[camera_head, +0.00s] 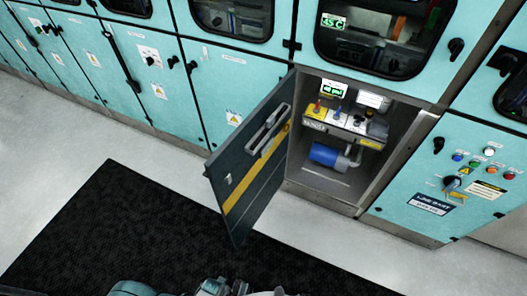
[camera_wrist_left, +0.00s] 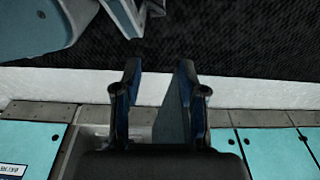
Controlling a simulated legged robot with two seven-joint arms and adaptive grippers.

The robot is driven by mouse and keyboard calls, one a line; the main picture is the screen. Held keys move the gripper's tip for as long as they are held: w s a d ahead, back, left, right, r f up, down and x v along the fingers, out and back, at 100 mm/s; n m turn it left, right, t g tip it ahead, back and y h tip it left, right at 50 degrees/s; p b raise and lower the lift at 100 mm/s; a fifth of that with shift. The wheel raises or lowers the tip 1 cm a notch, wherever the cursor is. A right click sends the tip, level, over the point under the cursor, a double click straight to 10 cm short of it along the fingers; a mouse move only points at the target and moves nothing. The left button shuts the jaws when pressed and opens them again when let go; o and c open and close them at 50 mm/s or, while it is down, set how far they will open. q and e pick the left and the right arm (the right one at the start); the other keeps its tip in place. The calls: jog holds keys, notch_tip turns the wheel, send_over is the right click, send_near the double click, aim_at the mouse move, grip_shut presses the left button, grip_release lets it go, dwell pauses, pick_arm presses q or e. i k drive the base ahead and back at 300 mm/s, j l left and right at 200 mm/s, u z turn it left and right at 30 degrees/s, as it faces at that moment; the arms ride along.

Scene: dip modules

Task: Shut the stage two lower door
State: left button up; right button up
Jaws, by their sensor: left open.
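The lower door (camera_head: 240,190) stands swung wide open in the head view. It is hinged at the left side of its compartment (camera_head: 330,190), with its dark inner face, long handle fitting and yellow stripe showing. My left gripper (camera_wrist_left: 157,75) is open and empty in the left wrist view. A dark teal sloping panel (camera_wrist_left: 171,122), apparently this door, shows beyond and between its fingers; I cannot tell how near it is. The left fingers are not clear in the head view. My right gripper is not in view.
Inside the compartment are a blue cylinder (camera_head: 327,154) and a yellow-edged control unit (camera_head: 345,124). A closed panel with buttons and a knob (camera_head: 455,180) stands to the right. Closed teal cabinets (camera_head: 225,85) line the left. A black mat (camera_head: 110,230) covers the floor in front.

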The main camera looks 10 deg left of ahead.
aim_at(256, 179)
jog(key=i+j+z, duration=0.1)
jog(key=j+z, duration=0.2)
jog(key=j, duration=0.3)
jog(key=j+z, duration=0.3)
jog(key=j, duration=0.35)
jog(key=j+z, duration=0.25)
jog(key=j, duration=0.35)
jog(key=k+j+z, duration=0.1)
jog(key=j+z, duration=0.2)
jog(key=j, duration=0.35)
jog(key=k+j+z, duration=0.15)
jog(key=j+z, duration=0.15)
jog(key=j, duration=0.3)
